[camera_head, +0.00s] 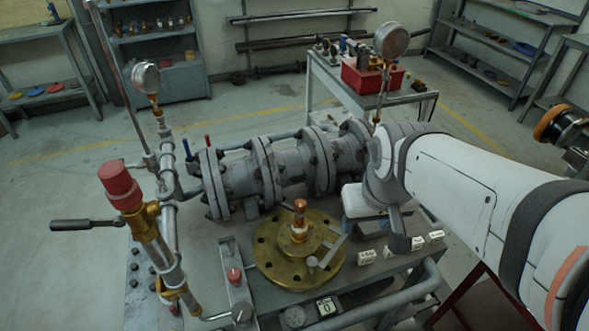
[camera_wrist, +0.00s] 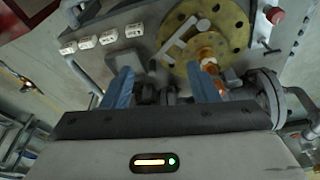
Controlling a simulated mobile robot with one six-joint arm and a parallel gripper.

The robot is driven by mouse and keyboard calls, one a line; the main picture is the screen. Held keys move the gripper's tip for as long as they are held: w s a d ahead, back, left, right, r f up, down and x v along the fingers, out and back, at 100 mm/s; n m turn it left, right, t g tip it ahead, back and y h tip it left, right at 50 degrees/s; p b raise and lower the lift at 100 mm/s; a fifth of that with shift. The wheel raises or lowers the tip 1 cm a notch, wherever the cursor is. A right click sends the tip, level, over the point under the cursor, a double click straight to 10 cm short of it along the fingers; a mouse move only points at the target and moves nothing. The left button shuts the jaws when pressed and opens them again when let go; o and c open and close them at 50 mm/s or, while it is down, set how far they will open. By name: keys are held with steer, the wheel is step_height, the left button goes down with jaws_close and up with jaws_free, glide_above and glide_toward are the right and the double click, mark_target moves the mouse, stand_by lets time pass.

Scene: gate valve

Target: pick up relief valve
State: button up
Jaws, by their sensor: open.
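A brass fitting with a red cap (camera_head: 143,222) stands tilted on the pipework at the left of the head view; it looks like a relief valve, but I cannot be sure. A copper-coloured stem (camera_head: 300,217) stands upright on a round brass flange (camera_head: 270,262) at the bench centre. In the wrist view the stem (camera_wrist: 208,60) and flange (camera_wrist: 228,15) are beyond the right finger. My gripper (camera_wrist: 163,88) is open, its two blue fingers apart with nothing held between them. In the head view its fingertips are largely hidden by my arm.
A grey flanged valve body (camera_head: 285,170) lies across the bench behind the brass flange. Two round gauges rise on stems, one at left (camera_head: 146,78), one at back (camera_head: 391,40). Several white tags (camera_head: 392,252) stand at right. A red bin (camera_head: 372,78) sits on the rear cart.

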steer(key=shift+o, duration=0.3)
steer(key=w+a+n+g+p, duration=0.1)
steer(key=w+a+n+p, duration=0.2)
steer(key=w, duration=0.3)
steer(key=shift+w+a+n, duration=0.25)
steer(key=shift+a+n, duration=0.4)
steer(key=shift+n, duration=0.05)
steer(key=n+g+p, duration=0.2)
steer(key=n+p, duration=0.1)
steer(key=n, duration=0.2)
glide_above(300, 215)
steer(key=w, duration=0.1)
step_height(300, 215, down, 4)
steer(key=shift+r, duration=0.1)
steer(key=shift+w+a+f, duration=0.1)
steer(key=shift+f, duration=0.25)
steer(key=f, duration=0.2)
steer(key=f+p, duration=0.1)
steer(key=f, duration=0.4)
steer(key=shift+s+f+p, duration=0.25)
steer(key=shift+f+p, duration=0.05)
steer(key=shift+p, duration=0.05)
jaws_close()
